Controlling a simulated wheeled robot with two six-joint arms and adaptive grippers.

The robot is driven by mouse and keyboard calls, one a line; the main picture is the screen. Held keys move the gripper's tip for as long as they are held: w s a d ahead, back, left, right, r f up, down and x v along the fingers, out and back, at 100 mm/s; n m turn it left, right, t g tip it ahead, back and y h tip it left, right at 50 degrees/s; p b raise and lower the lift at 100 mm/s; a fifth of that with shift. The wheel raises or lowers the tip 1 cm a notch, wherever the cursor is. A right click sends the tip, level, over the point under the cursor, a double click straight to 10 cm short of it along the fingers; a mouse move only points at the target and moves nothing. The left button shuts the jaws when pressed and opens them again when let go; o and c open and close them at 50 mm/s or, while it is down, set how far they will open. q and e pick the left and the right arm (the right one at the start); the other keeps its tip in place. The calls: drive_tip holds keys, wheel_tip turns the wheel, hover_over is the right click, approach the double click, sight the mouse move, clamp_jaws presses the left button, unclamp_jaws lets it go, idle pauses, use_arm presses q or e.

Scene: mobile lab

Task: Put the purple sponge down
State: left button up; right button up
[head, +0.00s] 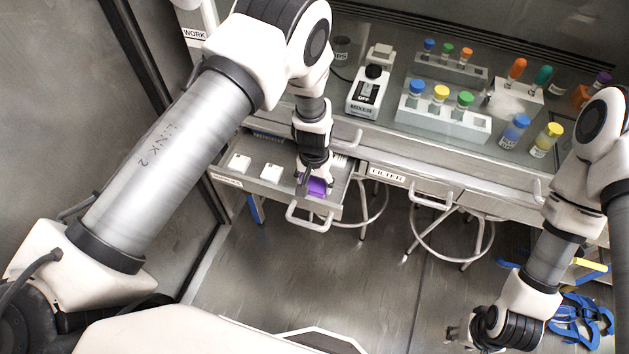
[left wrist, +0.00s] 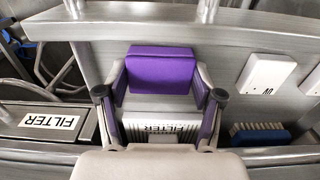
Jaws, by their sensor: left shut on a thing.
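The purple sponge (head: 317,187) is inside the open drawer (head: 268,192) at the left of the bench, near the drawer's front right. In the left wrist view the sponge (left wrist: 162,70) lies between the two fingers. My left gripper (head: 315,180) reaches down into the drawer and is shut on the sponge; it also shows in the left wrist view (left wrist: 160,100). Whether the sponge touches the drawer floor is hard to tell. My right gripper (head: 462,332) hangs low at the bottom right, away from the bench; its fingers are too small to read.
A closed FILTER drawer (head: 400,181) is to the right. Vial racks (head: 445,122) and a mixer (head: 368,92) stand on the bench. Stools are below.

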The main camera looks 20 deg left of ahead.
sight(314, 184)
use_arm(q)
drive_tip(key=shift+f, duration=0.25)
drive_tip(key=o, duration=1.1)
drive_tip(key=shift+w, duration=0.2)
drive_tip(key=shift+r, duration=0.45)
wheel_tip(314, 184, up, 12)
drive_tip(key=b, duration=0.1)
drive_tip(key=shift+f+b, duration=0.2)
drive_tip(key=shift+b, duration=0.1)
